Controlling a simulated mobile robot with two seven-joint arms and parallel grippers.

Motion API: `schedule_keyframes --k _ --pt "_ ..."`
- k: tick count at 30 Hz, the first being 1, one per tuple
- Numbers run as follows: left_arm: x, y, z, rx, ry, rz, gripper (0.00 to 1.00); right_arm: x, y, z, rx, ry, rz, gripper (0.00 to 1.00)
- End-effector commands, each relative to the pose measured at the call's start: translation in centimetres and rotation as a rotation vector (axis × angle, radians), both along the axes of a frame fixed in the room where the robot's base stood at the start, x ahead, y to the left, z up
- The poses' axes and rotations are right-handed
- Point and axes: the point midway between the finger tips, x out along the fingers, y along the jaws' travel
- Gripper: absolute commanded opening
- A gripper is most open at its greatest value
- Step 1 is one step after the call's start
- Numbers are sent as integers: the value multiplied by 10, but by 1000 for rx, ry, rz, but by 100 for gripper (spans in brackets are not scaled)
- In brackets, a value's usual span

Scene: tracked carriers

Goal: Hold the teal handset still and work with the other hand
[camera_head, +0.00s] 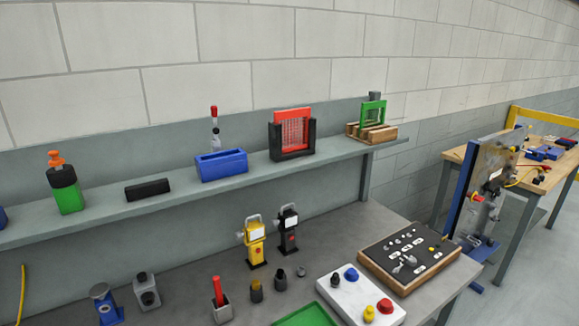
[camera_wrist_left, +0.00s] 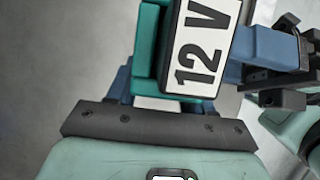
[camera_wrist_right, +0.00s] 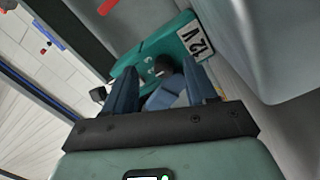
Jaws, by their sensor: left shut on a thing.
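The teal handset (camera_wrist_left: 149,45) is in the left wrist view, with a white "12 V" label on its face. My left gripper (camera_wrist_left: 160,85) is shut on it, and the handset hides much of the fingers. The handset (camera_wrist_right: 138,62) also shows in the right wrist view, ahead of my right gripper (camera_wrist_right: 163,80). That gripper is open, its blue fingers apart. A dark round part and a blue piece show between them; I cannot tell whether anything touches. The head view shows neither gripper nor the handset.
In the head view, a grey bench (camera_head: 185,262) holds a white board with coloured knobs (camera_head: 345,300), a black panel in a wooden frame (camera_head: 405,258) and yellow and black devices. A shelf (camera_head: 110,212) runs above it. A second table (camera_head: 510,170) stands at right.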

Motion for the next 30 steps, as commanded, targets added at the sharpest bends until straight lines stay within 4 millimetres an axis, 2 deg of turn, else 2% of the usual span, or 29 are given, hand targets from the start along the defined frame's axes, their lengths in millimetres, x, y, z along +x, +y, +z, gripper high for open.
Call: schedule_keyframes --k 1,13,24,30 --pt "-1 -5 -2 -6 7 -6 15 -4 6 1 8 -2 19 57" --pt "-2 -6 -2 -9 10 -8 15 -10 2 -1 1 3 16 57" --pt "-2 -4 -2 -8 10 -6 15 -59 -27 -2 -3 4 11 57" --pt "-3 -4 -2 -6 10 -6 15 -69 -33 -2 -1 2 10 57"
